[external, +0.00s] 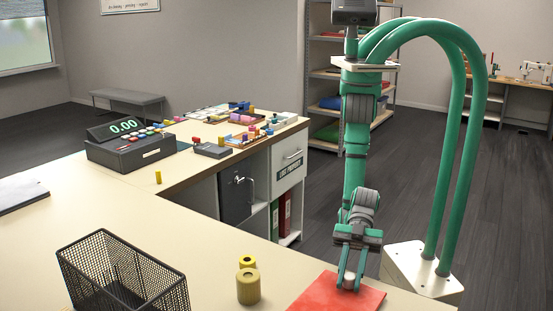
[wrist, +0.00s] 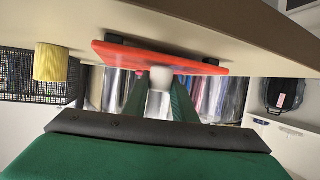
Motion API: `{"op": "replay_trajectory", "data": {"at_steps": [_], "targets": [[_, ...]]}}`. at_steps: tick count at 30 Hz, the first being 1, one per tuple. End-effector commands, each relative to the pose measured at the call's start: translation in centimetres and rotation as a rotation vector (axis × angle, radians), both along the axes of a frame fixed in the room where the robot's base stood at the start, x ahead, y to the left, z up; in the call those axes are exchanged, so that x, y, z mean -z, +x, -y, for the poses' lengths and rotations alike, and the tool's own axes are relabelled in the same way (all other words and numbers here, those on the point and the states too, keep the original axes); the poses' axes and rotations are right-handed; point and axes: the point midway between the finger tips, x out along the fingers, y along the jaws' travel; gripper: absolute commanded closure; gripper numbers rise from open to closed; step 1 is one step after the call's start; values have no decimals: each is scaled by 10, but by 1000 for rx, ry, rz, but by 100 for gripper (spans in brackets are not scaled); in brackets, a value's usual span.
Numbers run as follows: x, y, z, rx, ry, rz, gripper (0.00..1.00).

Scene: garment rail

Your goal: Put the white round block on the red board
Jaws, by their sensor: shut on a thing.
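The red board (external: 325,293) lies flat at the front right edge of the counter. In the wrist view the board (wrist: 125,54) shows as a slanted red slab just beyond the fingertips. My gripper (external: 349,283) points down over the board in the external view. In the wrist view my gripper (wrist: 160,84) is shut on the white round block (wrist: 161,77), which sits between the green fingers. The block's end is close to the board. I cannot tell whether it touches it. In the external view the fingers mostly hide the block.
A black wire basket (external: 125,270) stands further left. The counter between is clear.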

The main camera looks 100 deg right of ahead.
Motion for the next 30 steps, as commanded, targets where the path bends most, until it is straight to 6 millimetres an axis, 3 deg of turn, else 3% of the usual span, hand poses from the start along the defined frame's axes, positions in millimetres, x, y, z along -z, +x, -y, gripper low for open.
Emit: {"op": "replay_trajectory", "data": {"at_steps": [10, 11, 13, 24, 30], "targets": [[3, 0, 0, 0, 0, 0, 98], [3, 0, 0, 0, 0, 0, 71], [2, 0, 0, 0, 0, 0, 57], [-2, 0, 0, -1, 2, 1, 57], [-12, -13, 23, -1, 2, 1, 57]]}}
